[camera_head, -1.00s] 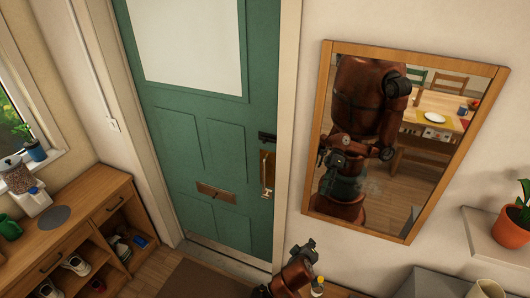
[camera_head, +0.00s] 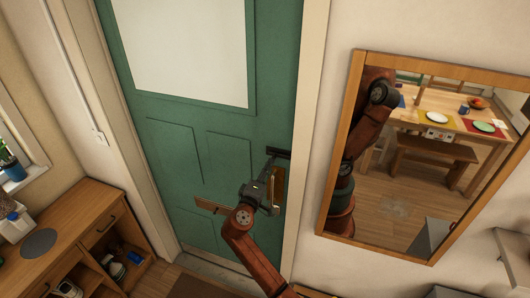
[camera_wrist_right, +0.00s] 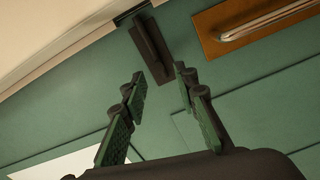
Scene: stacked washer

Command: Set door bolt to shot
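The dark door bolt (camera_head: 278,153) is on the green door (camera_head: 190,150) at its right edge, above the brass handle plate (camera_head: 279,190). My right gripper (camera_head: 270,174) is just below the bolt and in front of the handle. In the right wrist view the bolt (camera_wrist_right: 152,48) lies beyond the fingertips, near the door's edge. There my right gripper (camera_wrist_right: 164,92) has its two fingers spread, with nothing held between them. I cannot tell whether the bolt is shot. My left gripper is not in view.
The handle on its brass plate (camera_wrist_right: 265,22) is close to the right gripper. A brass letter plate (camera_head: 208,206) is lower on the door. A wood-framed mirror (camera_head: 340,140) hangs to the right. A wooden shoe cabinet (camera_head: 75,230) stands at left.

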